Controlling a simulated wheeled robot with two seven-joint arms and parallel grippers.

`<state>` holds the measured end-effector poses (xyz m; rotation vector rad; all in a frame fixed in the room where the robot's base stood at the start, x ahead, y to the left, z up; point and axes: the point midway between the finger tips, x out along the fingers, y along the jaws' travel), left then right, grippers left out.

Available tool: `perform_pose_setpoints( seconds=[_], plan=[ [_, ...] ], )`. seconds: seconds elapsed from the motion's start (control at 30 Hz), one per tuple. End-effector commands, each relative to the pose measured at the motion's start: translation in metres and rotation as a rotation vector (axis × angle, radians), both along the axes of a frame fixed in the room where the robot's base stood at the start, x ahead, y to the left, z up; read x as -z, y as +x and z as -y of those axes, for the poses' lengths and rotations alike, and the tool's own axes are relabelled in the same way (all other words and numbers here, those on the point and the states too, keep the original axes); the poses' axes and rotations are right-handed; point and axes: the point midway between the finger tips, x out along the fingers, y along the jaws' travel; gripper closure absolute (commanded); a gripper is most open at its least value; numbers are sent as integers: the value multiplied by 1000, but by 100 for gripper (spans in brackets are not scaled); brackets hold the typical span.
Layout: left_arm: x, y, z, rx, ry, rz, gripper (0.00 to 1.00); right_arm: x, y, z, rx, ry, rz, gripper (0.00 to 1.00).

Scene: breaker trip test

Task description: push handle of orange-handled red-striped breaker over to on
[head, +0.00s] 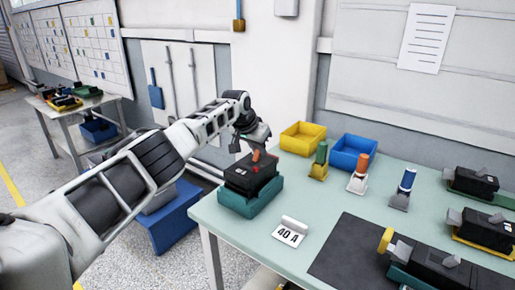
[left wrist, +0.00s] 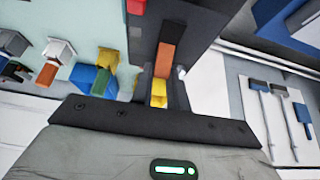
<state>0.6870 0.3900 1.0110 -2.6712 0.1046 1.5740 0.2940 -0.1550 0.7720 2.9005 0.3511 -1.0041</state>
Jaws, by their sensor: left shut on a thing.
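The breaker (head: 248,178) with the orange handle (head: 256,156) is a dark block seated in a teal holder (head: 238,204) at the table's left end. In the left wrist view the orange handle (left wrist: 166,42) stands out along the dark breaker body (left wrist: 200,22), with a small red patch beside it. My left gripper (head: 254,147) is over the breaker, its fingers (left wrist: 161,92) shut on the handle. A yellow piece shows between the fingers. The handle's exact angle is hard to tell. My right gripper is out of view.
A yellow bin (head: 302,138) and a blue bin (head: 353,153) stand behind. Green, orange (head: 359,172) and blue upright pieces stand in front of them. A "40 A" sign (head: 289,234) is near the breaker. More breakers (head: 485,230) are at right, beside a dark mat (head: 335,255).

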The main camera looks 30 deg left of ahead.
Motion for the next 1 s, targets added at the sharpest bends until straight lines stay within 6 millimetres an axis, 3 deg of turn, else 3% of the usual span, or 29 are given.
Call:
perform_pose_setpoints(
  seconds=[0.07,0.1,0.17,0.47,0.67,0.87,1.0],
  plan=[
    [0,0,3,4,-3,0,100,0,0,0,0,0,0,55],
    [0,0,3,4,-3,0,78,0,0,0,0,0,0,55],
    [0,0,2,4,-3,0,62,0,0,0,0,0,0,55],
    [0,0,1,1,0,0,62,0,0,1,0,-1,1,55],
    [-11,-6,0,2,-2,1,62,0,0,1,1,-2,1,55],
    [-40,-22,-2,3,0,4,62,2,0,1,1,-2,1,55],
    [-69,-39,-3,2,2,5,62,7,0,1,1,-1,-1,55]
  ],
)
